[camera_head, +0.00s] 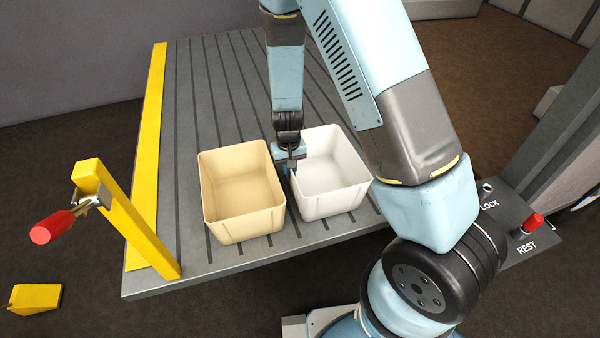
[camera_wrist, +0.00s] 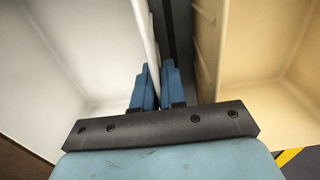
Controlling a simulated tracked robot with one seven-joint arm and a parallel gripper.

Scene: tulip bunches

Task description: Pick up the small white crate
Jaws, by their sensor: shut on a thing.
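The small white crate (camera_head: 331,205) stands upright and empty on the grey slatted table in the head view. It also fills the left side of the wrist view (camera_wrist: 85,55). My gripper (camera_head: 291,165) is at the crate's left wall, its jaws pointing down. In the wrist view my gripper (camera_wrist: 157,85) has one blue finger on each side of the white wall's rim, shut on it.
A cream crate (camera_head: 240,225), empty, stands close to the left of the white crate. The grey table (camera_head: 190,130) is bare behind both. A yellow strip (camera_head: 150,150) runs along its left edge, with a yellow post (camera_head: 135,225) and red-handled clamp (camera_head: 60,222). A control panel (camera_head: 515,220) is at right.

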